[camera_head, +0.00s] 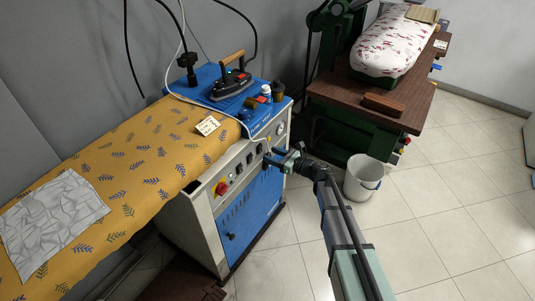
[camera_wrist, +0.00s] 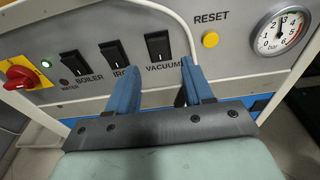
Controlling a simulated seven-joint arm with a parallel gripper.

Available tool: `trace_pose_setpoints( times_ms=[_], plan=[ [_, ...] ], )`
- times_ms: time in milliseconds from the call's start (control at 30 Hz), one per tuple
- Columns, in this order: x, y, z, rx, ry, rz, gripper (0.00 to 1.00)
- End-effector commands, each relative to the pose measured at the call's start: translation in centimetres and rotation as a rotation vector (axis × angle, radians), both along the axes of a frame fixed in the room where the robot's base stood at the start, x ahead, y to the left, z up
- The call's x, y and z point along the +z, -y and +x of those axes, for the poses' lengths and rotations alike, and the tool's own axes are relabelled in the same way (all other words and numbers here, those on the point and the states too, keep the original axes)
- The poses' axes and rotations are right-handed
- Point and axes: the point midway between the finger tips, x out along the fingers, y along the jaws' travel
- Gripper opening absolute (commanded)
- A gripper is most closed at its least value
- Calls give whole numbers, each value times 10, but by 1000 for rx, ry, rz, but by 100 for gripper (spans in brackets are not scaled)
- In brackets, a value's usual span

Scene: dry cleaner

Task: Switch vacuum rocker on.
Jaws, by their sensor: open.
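The black vacuum rocker (camera_wrist: 158,46) is on the grey control panel (camera_wrist: 240,66) in the wrist view, above a "VACUUM" label that the right finger meets at its end. I cannot tell which way the rocker is tipped. My gripper (camera_wrist: 160,72) is open and empty, its two blue fingers on either side of and below the rocker. I cannot tell if the right finger touches the panel. In the head view my gripper (camera_head: 278,158) is at the right part of the panel on the blue and white machine (camera_head: 243,222).
The boiler rocker (camera_wrist: 75,64) and iron rocker (camera_wrist: 114,54) sit left of the vacuum rocker. A red rotary switch (camera_wrist: 18,76) is further left. A yellow reset button (camera_wrist: 210,40) and dial gauge (camera_wrist: 280,32) are right. A white cable (camera_wrist: 182,28) hangs close to the right finger.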

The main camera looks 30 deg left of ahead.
Motion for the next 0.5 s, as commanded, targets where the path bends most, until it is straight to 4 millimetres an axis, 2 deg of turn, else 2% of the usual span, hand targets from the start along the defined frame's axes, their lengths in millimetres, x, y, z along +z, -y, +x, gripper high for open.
trace_pose_setpoints(
  times_ms=[33, 200, 500],
  plan=[
    [2, 14, -1, -3, 0, -1, 51],
    [7, 47, -2, -2, 0, 0, 51],
    [12, 89, -1, -1, 0, -1, 51]
  ],
)
